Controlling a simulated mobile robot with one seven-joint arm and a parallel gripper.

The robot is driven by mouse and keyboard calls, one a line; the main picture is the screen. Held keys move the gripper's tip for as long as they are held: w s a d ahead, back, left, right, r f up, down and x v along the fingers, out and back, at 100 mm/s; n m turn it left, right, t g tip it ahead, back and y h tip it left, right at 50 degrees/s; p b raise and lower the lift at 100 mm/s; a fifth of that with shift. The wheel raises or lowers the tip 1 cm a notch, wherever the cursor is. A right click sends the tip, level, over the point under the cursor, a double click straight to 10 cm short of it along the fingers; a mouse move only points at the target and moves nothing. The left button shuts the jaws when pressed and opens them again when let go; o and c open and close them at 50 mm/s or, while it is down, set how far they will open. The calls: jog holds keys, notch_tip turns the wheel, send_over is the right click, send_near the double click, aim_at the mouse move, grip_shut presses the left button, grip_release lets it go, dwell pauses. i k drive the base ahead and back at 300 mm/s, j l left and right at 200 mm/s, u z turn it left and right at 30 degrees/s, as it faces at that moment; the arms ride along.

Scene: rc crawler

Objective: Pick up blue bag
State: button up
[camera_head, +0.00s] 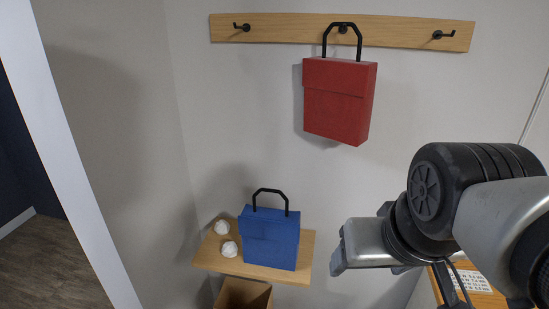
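The blue bag (270,240) stands upright on a small wooden shelf (207,258) against the wall. Its black handle arches up from the top. My gripper (339,257) is to the right of the blue bag, pointing left, with a visible gap between them in the picture. I see no contact with the bag. The gripper is seen from the side, and its finger opening is not clear.
A red bag (338,100) hangs from the middle hook of a wooden rack (290,28). Two white crumpled-looking lumps (230,249) lie left of the blue bag. An open brown box (242,296) is below the shelf. A wooden surface (492,298) is at the lower right.

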aim_at(270, 236)
jog(key=i+j+z, duration=0.1)
jog(key=j+z, duration=0.25)
jog(key=j, duration=0.95)
